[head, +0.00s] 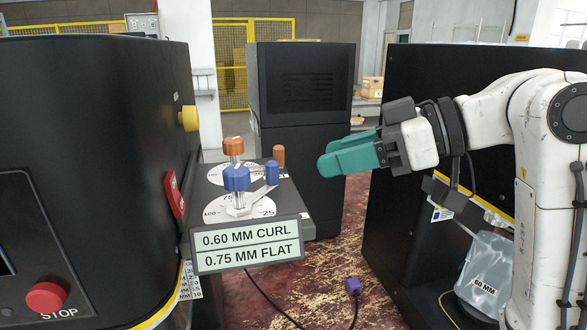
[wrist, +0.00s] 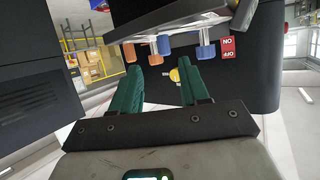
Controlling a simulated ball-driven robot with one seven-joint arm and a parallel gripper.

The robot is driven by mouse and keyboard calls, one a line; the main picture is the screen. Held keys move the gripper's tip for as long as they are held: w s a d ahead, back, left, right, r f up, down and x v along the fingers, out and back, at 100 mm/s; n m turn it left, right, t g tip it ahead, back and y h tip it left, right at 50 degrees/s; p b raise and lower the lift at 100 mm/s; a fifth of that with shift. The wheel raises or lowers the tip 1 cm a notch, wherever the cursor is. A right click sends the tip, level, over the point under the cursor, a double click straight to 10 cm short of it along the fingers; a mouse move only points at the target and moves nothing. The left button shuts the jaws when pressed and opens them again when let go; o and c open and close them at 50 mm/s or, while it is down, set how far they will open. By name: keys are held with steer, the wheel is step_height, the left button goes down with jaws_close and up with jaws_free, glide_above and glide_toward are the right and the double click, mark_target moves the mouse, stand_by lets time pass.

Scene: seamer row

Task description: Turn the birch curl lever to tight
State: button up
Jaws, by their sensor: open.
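A dark control box (head: 294,201) carries an orange lever (head: 233,147) behind a blue lever (head: 236,178), each over a white dial. Both have a tall knob at the pivot and a smaller knob out to the right. No "birch" or "tight" lettering is legible. A placard (head: 247,246) in front reads 0.60 MM CURL and 0.75 MM FLAT. My gripper (head: 340,157) is open and empty, right of the levers and apart from them. In the wrist view, its fingers (wrist: 157,72) point toward the orange knobs (wrist: 155,59) and blue knobs (wrist: 163,44).
A dark machine with a yellow button (head: 189,118) and red stop button (head: 45,297) stands left. A red plate (head: 174,194) is beside the box. A black cabinet (head: 300,140) stands behind. A blue plug (head: 352,286) and cable lie on the floor. A clear bag (head: 484,275) hangs at right.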

mark_target(272, 162)
steer(key=x, duration=1)
steer(key=shift+s+a+r+p, duration=0.2)
steer(key=shift+a+r+p, duration=0.1)
steer(key=shift+a+r, duration=0.05)
jaws_close()
stand_by(0.3)
